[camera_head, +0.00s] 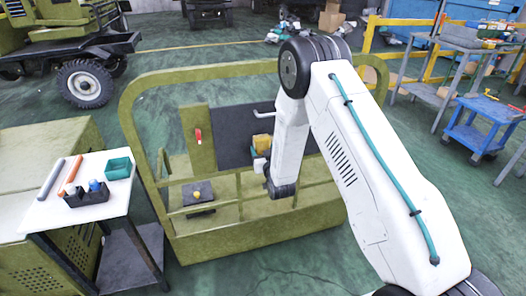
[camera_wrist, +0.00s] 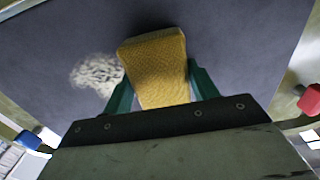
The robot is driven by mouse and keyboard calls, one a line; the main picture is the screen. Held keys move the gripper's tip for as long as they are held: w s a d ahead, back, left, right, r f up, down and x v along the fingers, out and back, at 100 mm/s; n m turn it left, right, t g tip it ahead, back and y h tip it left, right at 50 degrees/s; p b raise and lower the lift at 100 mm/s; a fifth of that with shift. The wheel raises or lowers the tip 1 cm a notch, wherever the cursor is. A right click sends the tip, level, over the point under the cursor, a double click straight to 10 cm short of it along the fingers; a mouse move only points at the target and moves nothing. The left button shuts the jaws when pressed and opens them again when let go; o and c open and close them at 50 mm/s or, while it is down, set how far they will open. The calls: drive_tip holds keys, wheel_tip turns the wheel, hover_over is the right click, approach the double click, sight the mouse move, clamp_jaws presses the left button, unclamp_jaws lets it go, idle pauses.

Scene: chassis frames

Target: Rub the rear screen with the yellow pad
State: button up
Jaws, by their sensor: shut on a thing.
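The rear screen is a dark grey panel (camera_head: 228,125) set in the olive-green frame in the head view. It fills most of the wrist view (camera_wrist: 230,35). A pale speckled smudge (camera_wrist: 96,74) lies on it, left of the yellow pad. The yellow pad (camera_wrist: 157,60) is a textured block between the green fingers of my gripper (camera_wrist: 158,84). My gripper is shut on it. The pad (camera_head: 263,142) also shows small in front of the screen in the head view, beside my arm. I cannot tell whether it touches the screen. My arm hides the screen's right part.
A red handle (camera_head: 198,136) stands on a post left of the screen. A small white table (camera_head: 88,215) with a teal box (camera_head: 118,168) is at the left. A blue cart (camera_head: 480,126) and grey shelves (camera_head: 425,90) stand right. Green frame rails surround the arm.

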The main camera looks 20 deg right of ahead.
drive_tip(key=d, duration=0.7)
idle(0.5)
drive_tip(key=d, duration=0.6)
drive_tip(key=shift+d, duration=0.3)
drive_tip(key=shift+a, duration=5.2)
drive_tip(key=shift+w+a+r, duration=0.1)
drive_tip(key=shift+a, duration=1.55)
drive_tip(key=shift+s+a, duration=0.1)
drive_tip(key=shift+s, duration=2.9)
